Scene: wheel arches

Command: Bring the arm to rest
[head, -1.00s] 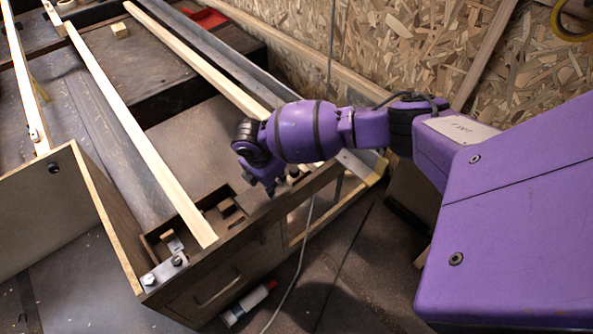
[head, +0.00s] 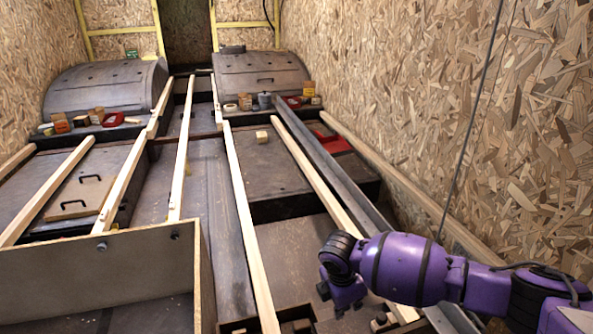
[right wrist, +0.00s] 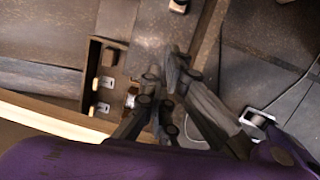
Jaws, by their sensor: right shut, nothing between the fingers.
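My right arm is purple with black joints and reaches in from the lower right of the head view. Its gripper (head: 345,306) hangs downward at the lower middle, above the brown bench-like surface. In the right wrist view my right gripper (right wrist: 165,70) shows its dark fingers drawn together, with nothing held between them. Below it lies a dark open compartment (right wrist: 92,72) with small metal fittings and blocks in it. My left gripper is in neither view.
Long pale wooden battens (head: 246,220) run away from me. A wooden panel (head: 100,275) stands at the lower left. Two grey wheel arches (head: 110,85) (head: 245,78) are at the back with small items before them. A chipboard wall (head: 420,110) closes the right side.

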